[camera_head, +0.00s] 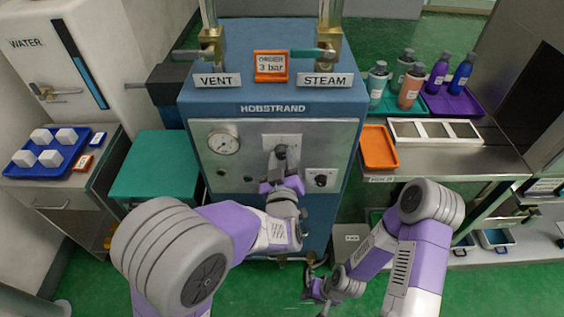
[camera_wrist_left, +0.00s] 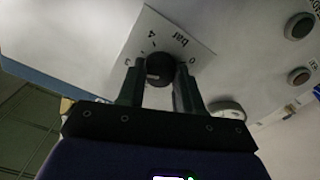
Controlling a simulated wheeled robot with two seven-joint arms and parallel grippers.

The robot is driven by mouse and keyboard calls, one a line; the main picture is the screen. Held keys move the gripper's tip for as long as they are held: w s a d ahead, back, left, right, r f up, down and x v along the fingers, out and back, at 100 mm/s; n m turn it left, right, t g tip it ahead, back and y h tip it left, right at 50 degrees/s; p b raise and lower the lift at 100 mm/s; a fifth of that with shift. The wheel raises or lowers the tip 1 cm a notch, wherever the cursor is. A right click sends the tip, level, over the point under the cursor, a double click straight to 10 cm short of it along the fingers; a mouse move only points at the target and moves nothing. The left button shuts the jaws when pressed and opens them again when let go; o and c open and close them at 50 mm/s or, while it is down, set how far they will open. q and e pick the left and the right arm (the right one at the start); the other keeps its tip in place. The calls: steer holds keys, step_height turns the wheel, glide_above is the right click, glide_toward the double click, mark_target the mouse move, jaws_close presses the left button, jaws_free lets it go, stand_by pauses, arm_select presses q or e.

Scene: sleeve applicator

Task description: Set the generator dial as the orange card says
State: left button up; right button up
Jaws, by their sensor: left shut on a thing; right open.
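The orange card (camera_head: 271,66) on top of the blue Hobstrand generator (camera_head: 270,93) reads "3 bar" under a smaller line. The dial, a dark knob (camera_head: 280,151), sits on a pale plate (camera_head: 292,141) on the steel front. My left gripper (camera_head: 281,172) is shut on the knob, which also shows between its fingers in the left wrist view (camera_wrist_left: 160,68). The plate (camera_wrist_left: 178,30) is seen turned there, with "bar", a 4 and a 0 legible. The knob's pointer setting cannot be made out. My right gripper (camera_head: 320,291) is open and low, near the floor.
A round gauge (camera_head: 224,142) is left of the dial and another knob (camera_head: 320,179) is right of it. VENT (camera_head: 213,80) and STEAM (camera_head: 324,79) valves stand above. A steel bench with bottles, trays and an orange tray (camera_head: 379,147) is at the right.

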stand_by(0.4)
arm_select(q)
steer(key=o, duration=1)
steer(key=shift+o, duration=0.2)
steer(key=shift+s, duration=0.1)
steer(key=s+p, duration=0.1)
steer(key=s, duration=0.6)
steer(key=shift+s, duration=0.2)
